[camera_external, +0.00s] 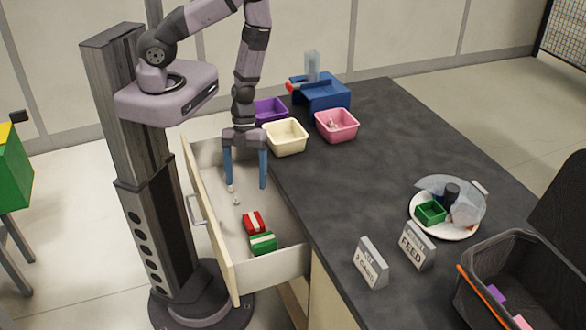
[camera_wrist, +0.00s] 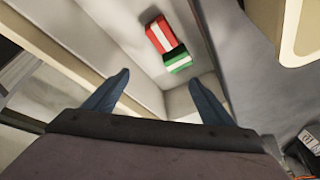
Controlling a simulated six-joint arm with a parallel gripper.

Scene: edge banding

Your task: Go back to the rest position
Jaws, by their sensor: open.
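My gripper (camera_external: 247,184) is open and empty. Its blue fingers point down over the pulled-out drawer (camera_external: 222,160), toward its back part. In the wrist view the two fingers of my gripper (camera_wrist: 158,92) stand wide apart with nothing between them. A red block with a white band (camera_external: 253,222) and a green block with a white band (camera_external: 263,243) lie in the drawer toward its front-right end, apart from the fingers. The red block (camera_wrist: 160,35) and green block (camera_wrist: 177,60) also show in the wrist view, touching or nearly touching. Small whitish bits (camera_external: 236,202) lie on the drawer floor below my gripper.
Purple (camera_external: 270,110), cream (camera_external: 287,137) and pink (camera_external: 337,125) bins stand on the dark table beside a blue machine (camera_external: 322,92). A plate with items (camera_external: 444,232), two label signs (camera_external: 371,263) and a black crate (camera_external: 520,280) stand farther right. The table's middle is clear.

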